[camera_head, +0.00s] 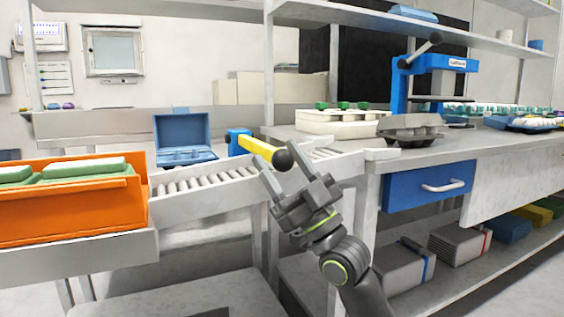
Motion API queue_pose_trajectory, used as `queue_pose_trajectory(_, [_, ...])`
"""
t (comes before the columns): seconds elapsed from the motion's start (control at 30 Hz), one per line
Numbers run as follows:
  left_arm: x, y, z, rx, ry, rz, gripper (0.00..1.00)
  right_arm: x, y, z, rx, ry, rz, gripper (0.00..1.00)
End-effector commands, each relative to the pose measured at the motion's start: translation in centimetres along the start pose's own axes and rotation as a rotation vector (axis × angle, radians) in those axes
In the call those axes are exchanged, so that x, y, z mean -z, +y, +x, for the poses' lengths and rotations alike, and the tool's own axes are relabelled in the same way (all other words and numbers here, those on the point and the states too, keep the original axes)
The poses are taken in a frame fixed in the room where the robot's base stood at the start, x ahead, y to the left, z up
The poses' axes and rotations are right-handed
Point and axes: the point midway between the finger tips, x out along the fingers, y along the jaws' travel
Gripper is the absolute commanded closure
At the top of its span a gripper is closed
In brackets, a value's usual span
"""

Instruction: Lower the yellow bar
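The yellow bar (259,148) reaches out from a blue bracket (238,139) at the roller conveyor and ends in a black ball knob (283,160). It slants slightly down to the right in the picture, above the rollers. My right gripper (282,172) is open, with its fingers pointing up toward the knob. One fingertip shows on each side of the knob, just below it. I cannot tell whether the fingers touch it. My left gripper is not in view.
An orange crate (70,212) with green cartons stands at the left end of the roller conveyor (205,187). An open blue case (183,138) is behind the conveyor. A workbench (440,152) with egg trays, a blue press (402,85) and a blue drawer (428,186) stands right.

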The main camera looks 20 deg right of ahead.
Motion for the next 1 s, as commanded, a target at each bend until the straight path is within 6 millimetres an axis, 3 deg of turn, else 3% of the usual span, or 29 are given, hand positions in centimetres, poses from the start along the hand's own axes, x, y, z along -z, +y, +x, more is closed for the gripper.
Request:
queue_pose_trajectory(0.23, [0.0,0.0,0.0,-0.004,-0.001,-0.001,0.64,0.1,0.1,-0.1,0.000,0.001,-0.003,0.44])
queue_pose_trajectory(0.37, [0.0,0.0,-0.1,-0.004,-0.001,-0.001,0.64,0.0,0.1,-1.1,0.000,-0.001,-0.004,0.44])
queue_pose_trajectory(1.0, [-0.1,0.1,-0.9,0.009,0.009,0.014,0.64,-0.1,0.0,-13.0,0.000,-0.004,-0.003,0.44])
